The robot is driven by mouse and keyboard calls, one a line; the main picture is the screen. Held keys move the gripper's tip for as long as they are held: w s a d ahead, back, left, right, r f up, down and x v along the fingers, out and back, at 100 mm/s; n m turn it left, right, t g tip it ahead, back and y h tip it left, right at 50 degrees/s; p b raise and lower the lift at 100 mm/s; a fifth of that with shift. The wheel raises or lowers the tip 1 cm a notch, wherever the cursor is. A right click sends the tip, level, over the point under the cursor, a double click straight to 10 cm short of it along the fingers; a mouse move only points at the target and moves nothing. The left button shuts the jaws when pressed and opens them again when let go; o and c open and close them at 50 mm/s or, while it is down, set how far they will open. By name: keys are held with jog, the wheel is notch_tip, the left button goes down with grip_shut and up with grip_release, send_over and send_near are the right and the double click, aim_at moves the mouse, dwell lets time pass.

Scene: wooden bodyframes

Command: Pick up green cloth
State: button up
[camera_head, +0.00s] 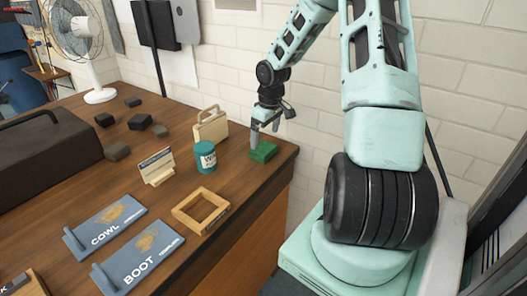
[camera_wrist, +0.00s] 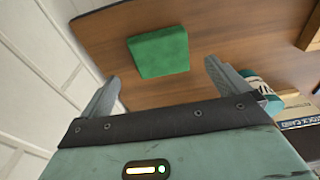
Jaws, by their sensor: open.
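The green cloth (camera_head: 263,151) is a small folded block lying on the wooden workbench (camera_head: 95,178) near its right end, close to the wall. In the wrist view the cloth (camera_wrist: 159,52) lies flat on the wood, ahead of the fingers and roughly between their lines. My gripper (camera_head: 263,128) points down just above and beside the cloth in the head view. In the wrist view my gripper (camera_wrist: 160,82) has its two fingers spread apart with nothing between them. I cannot tell the exact height above the cloth.
A teal can (camera_head: 205,157) stands left of the cloth, with a wooden holder (camera_head: 211,127) behind it. A wooden frame (camera_head: 201,211), a small card stand (camera_head: 157,168) and blue COWL (camera_head: 106,224) and BOOT (camera_head: 139,258) templates lie nearer. The brick wall (camera_head: 225,60) is close behind.

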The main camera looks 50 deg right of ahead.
aim_at(264, 147)
jog(key=shift+w+f+p, duration=0.2)
jog(key=shift+f, duration=1.15)
jog(key=shift+w+f+p, duration=0.2)
jog(key=shift+f, duration=1.15)
jog(key=shift+c, duration=0.3)
jog(key=c, duration=0.8)
